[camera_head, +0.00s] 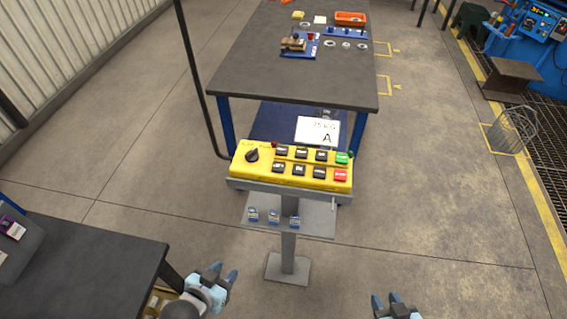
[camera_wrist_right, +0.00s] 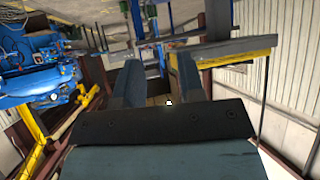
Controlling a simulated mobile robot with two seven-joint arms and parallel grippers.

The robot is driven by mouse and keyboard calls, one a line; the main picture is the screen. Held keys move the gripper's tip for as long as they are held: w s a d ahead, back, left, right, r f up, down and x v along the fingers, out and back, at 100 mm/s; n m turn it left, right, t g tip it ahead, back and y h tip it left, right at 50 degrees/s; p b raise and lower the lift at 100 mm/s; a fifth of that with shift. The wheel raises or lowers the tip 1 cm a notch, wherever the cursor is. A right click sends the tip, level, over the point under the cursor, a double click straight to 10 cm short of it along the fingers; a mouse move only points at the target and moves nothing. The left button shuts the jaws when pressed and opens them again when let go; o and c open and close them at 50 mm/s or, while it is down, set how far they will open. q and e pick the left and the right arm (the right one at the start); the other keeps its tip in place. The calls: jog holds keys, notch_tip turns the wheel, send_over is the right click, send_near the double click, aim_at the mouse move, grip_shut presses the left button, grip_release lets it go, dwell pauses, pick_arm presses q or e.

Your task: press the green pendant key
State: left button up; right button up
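The yellow pendant box (camera_head: 291,166) rests on a grey stand in the middle of the head view. The green key (camera_head: 342,158) is at the right end of its upper row, above a red key (camera_head: 340,175). A black rotary knob (camera_head: 252,155) is at its left end. My left gripper (camera_head: 223,275) is open and empty, below and left of the stand. My right gripper (camera_head: 394,298) is at the bottom edge, below and right of the pendant, apart from it. In the right wrist view my right gripper's fingers (camera_wrist_right: 160,78) are spread with nothing held between them.
A dark-topped table (camera_head: 290,75) with blue legs stands behind the pendant, holding small parts and an orange bin (camera_head: 350,18). A dark bench (camera_head: 80,265) is at the lower left. A wire basket (camera_head: 511,130) stands at the right. The floor right of the stand is clear.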

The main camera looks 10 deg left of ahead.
grip_shut()
jog(key=shift+w, duration=0.1)
dwell(1.4)
